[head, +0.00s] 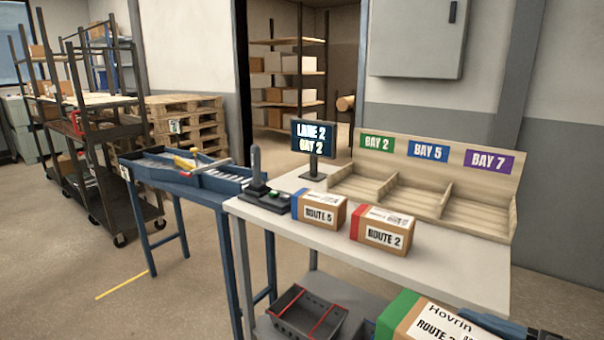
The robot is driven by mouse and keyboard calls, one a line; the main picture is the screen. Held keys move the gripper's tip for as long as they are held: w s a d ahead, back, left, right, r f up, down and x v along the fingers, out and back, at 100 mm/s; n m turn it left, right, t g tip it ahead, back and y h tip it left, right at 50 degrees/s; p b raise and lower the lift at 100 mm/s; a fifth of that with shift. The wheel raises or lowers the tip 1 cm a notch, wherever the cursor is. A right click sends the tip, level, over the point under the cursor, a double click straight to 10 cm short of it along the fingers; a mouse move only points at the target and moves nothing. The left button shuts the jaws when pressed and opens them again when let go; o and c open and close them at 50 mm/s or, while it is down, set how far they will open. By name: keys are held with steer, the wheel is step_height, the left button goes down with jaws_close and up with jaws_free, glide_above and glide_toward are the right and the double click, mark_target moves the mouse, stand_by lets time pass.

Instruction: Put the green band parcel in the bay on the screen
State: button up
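The green band parcel (432,320) is a brown box at the bottom right of the head view. Its label reads "Hovrin" and "ROUTE", with the rest partly cut off. It looks large and close, in front of the table, and its lower part is out of frame. My gripper (500,326) shows as a dark part against the parcel's right side and appears shut on it; the other finger is hidden. The screen (313,138) reads "LANE 2 BAY 2". The bay under the green BAY 2 sign (377,143) is the leftmost of three and looks empty.
A blue band parcel (322,213) and a red band parcel (385,238) stand on the table (453,270) before the bays. BAY 5 (428,151) and BAY 7 (489,161) look empty. A lever control box (262,195) stands at the left. A dark crate (306,316) sits below.

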steer(key=w+d+f+m+t+h, duration=0.1)
steer(key=w+f+m+t+h, duration=0.2)
steer(key=f, duration=0.5)
steer(key=w+d+f+m+t+h, duration=0.1)
steer(key=w+f+m+h, duration=0.15)
steer(key=w+f, duration=0.4)
steer(key=s+f+m+h, duration=0.1)
steer(key=s+f+h, duration=0.1)
steer(key=f, duration=0.7)
steer(key=s+d+f+m+h, duration=0.1)
steer(key=s+f+m+h, duration=0.1)
steer(key=f, duration=0.6)
steer(key=shift+s+f+t+h, duration=0.2)
steer(key=shift+f+t+h, duration=0.15)
steer(key=shift+h, duration=0.5)
